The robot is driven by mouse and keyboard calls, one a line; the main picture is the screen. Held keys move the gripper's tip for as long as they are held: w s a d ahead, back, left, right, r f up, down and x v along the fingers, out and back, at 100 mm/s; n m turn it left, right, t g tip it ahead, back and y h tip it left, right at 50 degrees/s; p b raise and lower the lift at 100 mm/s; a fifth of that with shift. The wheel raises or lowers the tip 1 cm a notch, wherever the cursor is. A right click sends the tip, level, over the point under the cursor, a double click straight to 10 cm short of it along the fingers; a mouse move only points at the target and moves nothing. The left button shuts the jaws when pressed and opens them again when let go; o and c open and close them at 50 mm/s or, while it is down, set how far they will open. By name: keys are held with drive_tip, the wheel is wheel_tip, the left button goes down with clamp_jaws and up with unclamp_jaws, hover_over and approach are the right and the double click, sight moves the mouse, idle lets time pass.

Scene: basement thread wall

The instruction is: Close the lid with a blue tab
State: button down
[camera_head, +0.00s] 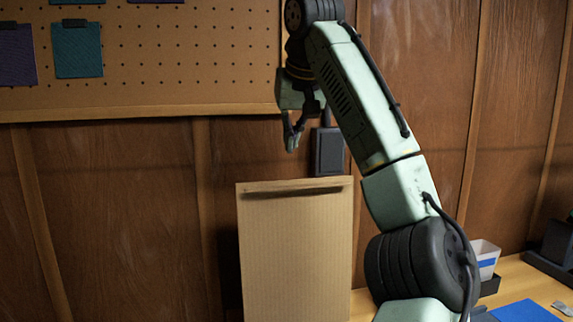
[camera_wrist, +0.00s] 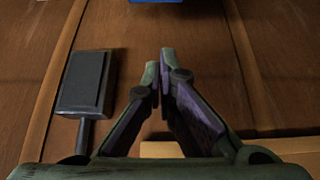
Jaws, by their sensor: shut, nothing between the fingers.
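A tan ribbed panel (camera_head: 295,250) stands upright in front of the wood wall, with a dark strip along its top edge. It may be the raised lid, but I cannot tell, and no blue tab shows on its visible face. My gripper (camera_head: 291,146) is above the panel's top edge, pointing down and apart from it in the picture. In the wrist view my gripper (camera_wrist: 159,75) has its fingers together with nothing between them. A tan edge (camera_wrist: 225,149) shows behind the fingers. A blue piece (camera_wrist: 157,1) is cut off at the top; I cannot tell what it is.
A dark wall box (camera_head: 328,152) is just right of my gripper and also shows in the wrist view (camera_wrist: 84,82). A pegboard (camera_head: 180,60) hangs at upper left. A white, blue-striped container (camera_head: 485,256) and a blue mat (camera_head: 524,311) are on the bench at right.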

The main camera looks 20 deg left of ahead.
wheel_tip(320, 180, down, 7)
drive_tip(key=p, duration=0.1)
drive_tip(key=shift+w+a+f+p, duration=0.15)
drive_tip(key=shift+w+a+p, duration=0.1)
drive_tip(key=shift+w+p, duration=0.1)
idle(0.3)
drive_tip(key=shift+d, duration=0.1)
